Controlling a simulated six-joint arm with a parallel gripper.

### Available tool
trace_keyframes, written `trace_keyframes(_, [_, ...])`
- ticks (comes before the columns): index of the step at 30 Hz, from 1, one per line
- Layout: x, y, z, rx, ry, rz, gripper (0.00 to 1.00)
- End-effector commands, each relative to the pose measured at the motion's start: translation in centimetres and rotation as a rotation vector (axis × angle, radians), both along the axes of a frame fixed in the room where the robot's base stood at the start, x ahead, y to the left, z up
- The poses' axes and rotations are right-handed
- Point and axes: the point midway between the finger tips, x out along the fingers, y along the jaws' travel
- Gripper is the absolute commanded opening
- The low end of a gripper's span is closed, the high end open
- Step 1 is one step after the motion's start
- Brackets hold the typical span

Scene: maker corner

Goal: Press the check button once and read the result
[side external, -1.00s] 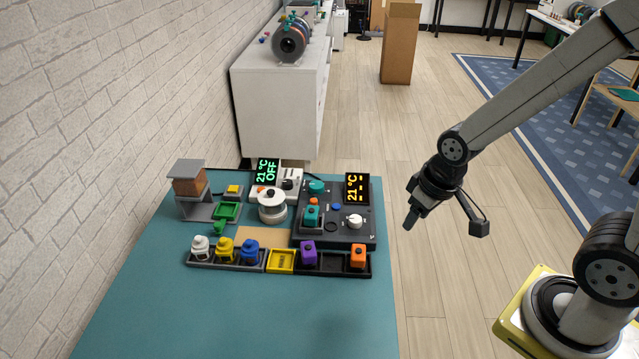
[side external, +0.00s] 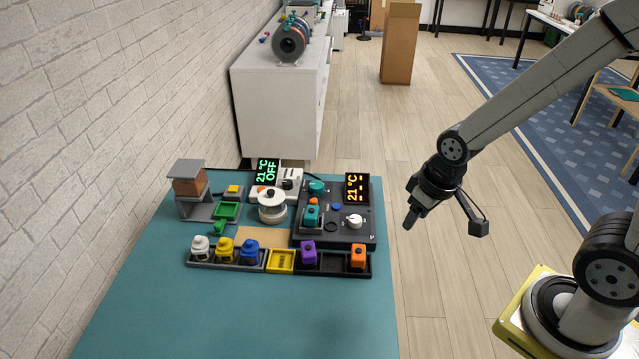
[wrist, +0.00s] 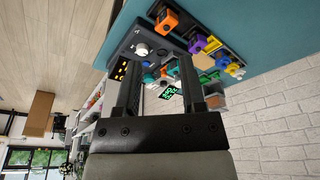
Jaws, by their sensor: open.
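A black device (side external: 300,236) on the teal table carries an orange display (side external: 353,189) showing "21 °C" above dashes. It has a small blue button (side external: 336,207), a white knob (side external: 355,221), a teal knob (side external: 316,187) and a teal block (side external: 311,216) standing on it. A yellow button (side external: 233,190) sits on a small dark box farther left. I cannot read which one is the check button. My gripper (side external: 444,222) is open and empty, off the table's right edge, to the right of the device. In the wrist view its fingers (wrist: 160,68) are apart, with the device beyond.
A white pot (side external: 271,206) stands by a green display (side external: 267,171) reading "21 °C OFF". A front rack holds white, yellow and blue pieces; a black tray (side external: 333,262) holds purple and orange blocks. A grey stand (side external: 193,209) is at left. The table's front (side external: 245,320) is clear.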

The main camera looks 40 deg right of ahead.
Motion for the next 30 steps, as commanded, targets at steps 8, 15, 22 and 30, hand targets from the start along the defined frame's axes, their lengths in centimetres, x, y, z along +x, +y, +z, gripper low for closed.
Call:
trace_keyframes(8, [0.0, 0.0, 0.0, 0.0, 0.0, 0.0, 0.0])
trace_keyframes(15, [0.0, 0.0, 0.0, 0.0, 0.0, 0.0, 0.0])
trace_keyframes(22, [0.0, 0.0, 0.0, 0.0, 0.0, 0.0, 0.0])
trace_keyframes(30, [0.0, 0.0, 0.0, 0.0, 0.0, 0.0, 0.0])
